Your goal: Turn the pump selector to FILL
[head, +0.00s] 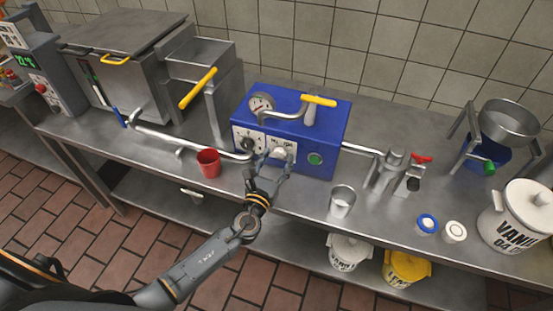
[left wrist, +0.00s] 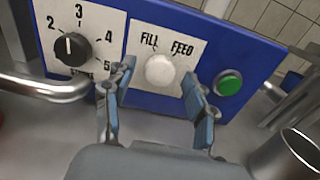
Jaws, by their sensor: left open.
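The blue pump box (head: 330,128) stands on the steel bench. Its white selector knob (left wrist: 159,71) sits below the words FILL, at left, and FEED, at right, on a white plate. No pointer mark shows clearly on the knob, so I cannot tell which word it is set to. My left gripper (head: 275,166) is open in front of the box. In the left wrist view its two blue-grey fingers (left wrist: 158,82) stand either side of the knob, with a gap on each side. Contact is not visible. My right gripper is not in view.
A black numbered dial (left wrist: 72,46) is left of the selector, and a green button (left wrist: 229,83) is right of it. A red cup (head: 208,163) stands at left under a pipe. A metal cup (head: 342,201) stands at front right.

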